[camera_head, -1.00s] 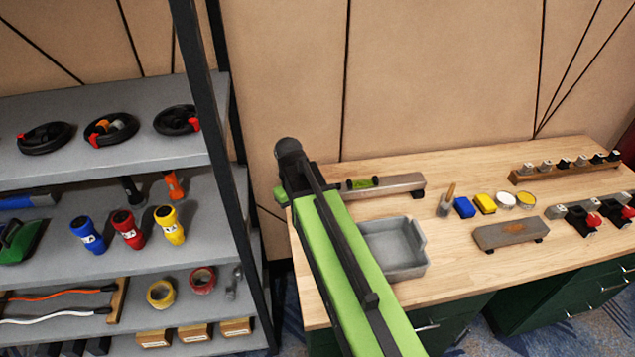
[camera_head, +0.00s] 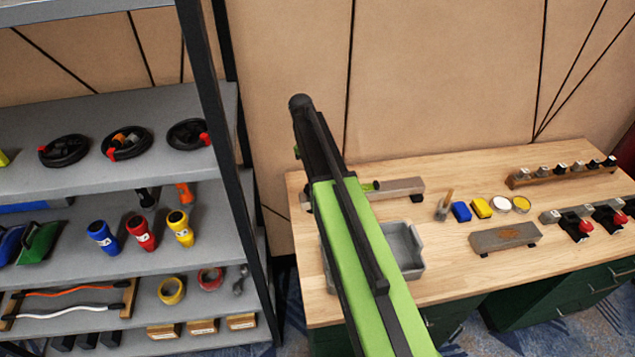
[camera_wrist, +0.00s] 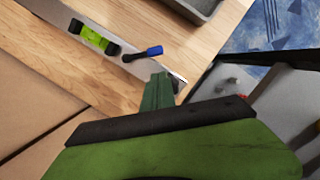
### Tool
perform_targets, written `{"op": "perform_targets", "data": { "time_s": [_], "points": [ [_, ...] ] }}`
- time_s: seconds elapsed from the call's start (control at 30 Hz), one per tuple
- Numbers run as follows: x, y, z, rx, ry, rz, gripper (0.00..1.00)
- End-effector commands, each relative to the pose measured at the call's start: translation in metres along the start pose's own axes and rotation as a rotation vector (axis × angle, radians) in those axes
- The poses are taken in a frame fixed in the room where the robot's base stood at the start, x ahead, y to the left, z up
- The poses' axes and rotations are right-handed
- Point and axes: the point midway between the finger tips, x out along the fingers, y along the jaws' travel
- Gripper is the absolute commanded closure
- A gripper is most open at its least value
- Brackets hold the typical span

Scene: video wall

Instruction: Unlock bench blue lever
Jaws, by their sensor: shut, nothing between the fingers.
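The blue lever (camera_wrist: 153,51) shows in the wrist view as a short black stem with a blue tip. It sits near the end of a grey bar (camera_wrist: 58,14) on the wooden bench, beside a bright green vial (camera_wrist: 95,38). My gripper (camera_wrist: 160,80) is shut and empty, its dark green fingers just below the lever in the picture, apart from its blue tip. Height between them is unclear.
A grey tray (camera_head: 412,266) stands in front of the bar, partly behind my arm. A grey block (camera_head: 504,237), blue and yellow pieces and round tins lie to the right. A shelf (camera_head: 60,205) with flashlights stands left, its black post (camera_head: 232,170) close to my arm.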

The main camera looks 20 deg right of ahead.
Motion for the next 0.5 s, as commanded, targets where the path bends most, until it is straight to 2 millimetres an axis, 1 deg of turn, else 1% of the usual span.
{"op": "perform_targets", "data": {
  "time_s": [0.03,0.17,0.3,0.4,0.5],
  "points": [
    [0.012,0.000,-0.001,0.000,0.000,0.000,1.00],
    [0.036,-0.001,-0.002,0.001,0.000,0.000,1.00],
    [0.065,-0.001,-0.002,0.001,0.000,0.000,1.00],
    [0.082,-0.001,-0.002,0.000,0.000,0.000,1.00],
    [0.092,-0.001,-0.002,0.000,0.000,0.000,1.00]
  ]
}}
